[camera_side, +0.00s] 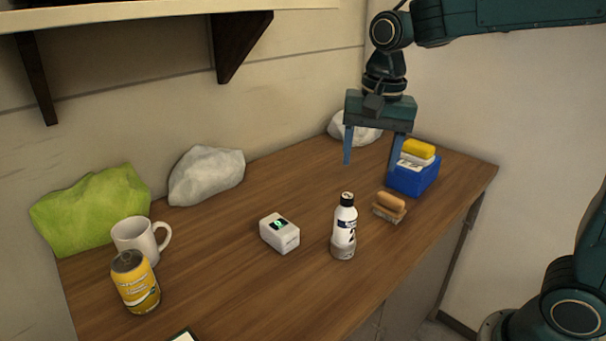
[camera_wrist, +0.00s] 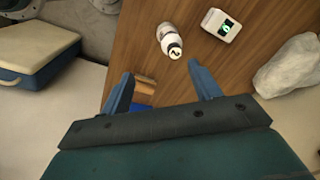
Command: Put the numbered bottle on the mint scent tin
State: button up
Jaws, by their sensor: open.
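The numbered bottle (camera_side: 344,222) is white with a dark cap and a grey lower band, and stands upright on the wooden table. It also shows in the wrist view (camera_wrist: 168,40), where a dark numeral is visible on it. A small white box (camera_side: 280,234) with a dark label and green mark sits to its left, apart from it; it is likely the mint scent tin, though no name is legible. It also shows in the wrist view (camera_wrist: 221,25). My gripper (camera_side: 369,166) is open and empty above the table, higher than the bottle; its fingers also show in the wrist view (camera_wrist: 160,69).
A wooden-handled brush (camera_side: 389,207) and a blue bin (camera_side: 413,178) with a yellow item lie right of the bottle. A white mug (camera_side: 134,238), yellow can (camera_side: 135,283), green cloth (camera_side: 92,208) and grey bundle (camera_side: 206,176) stand left. The table between the box and the mug is clear.

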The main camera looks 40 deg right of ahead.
jog(key=s+d+f+n+t, duration=0.1)
jog(key=s+n+t, duration=0.3)
jog(key=s+n, duration=0.6)
jog(key=shift+s+d+t, duration=0.3)
jog(key=shift+s+d, duration=0.2)
jog(key=shift+s, duration=3.15)
